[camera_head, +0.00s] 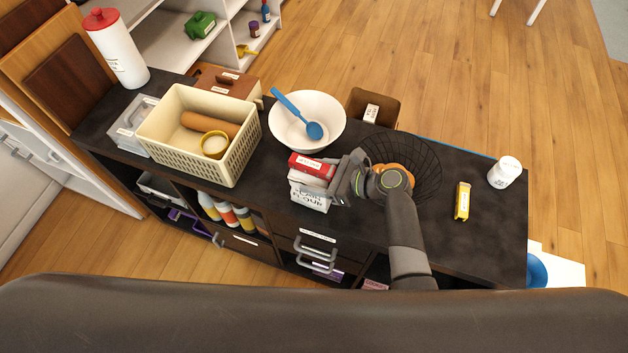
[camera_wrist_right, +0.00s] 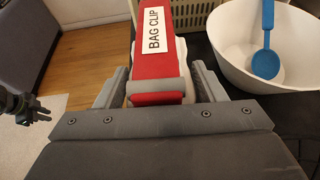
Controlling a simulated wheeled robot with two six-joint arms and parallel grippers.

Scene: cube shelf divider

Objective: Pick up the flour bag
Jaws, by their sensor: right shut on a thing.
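The flour bag (camera_head: 309,198) is a white upright bag with dark lettering, standing at the front edge of the dark counter (camera_head: 335,238). A red bag clip (camera_head: 312,165) sits across its top. My right gripper (camera_head: 341,184) reaches the bag from its right side and is shut on it. In the right wrist view the fingers (camera_wrist_right: 162,90) lie on both sides of the clip (camera_wrist_right: 157,45) and the white bag top under it. I cannot tell whether the bag's base touches the counter. My left gripper is not in the head view.
A cream basket (camera_head: 165,130) with a rolling pin stands left of the bag. A white bowl (camera_head: 325,108) with a blue spoon (camera_head: 300,115) is behind it. A black wire basket (camera_head: 428,165) is beside my right wrist.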

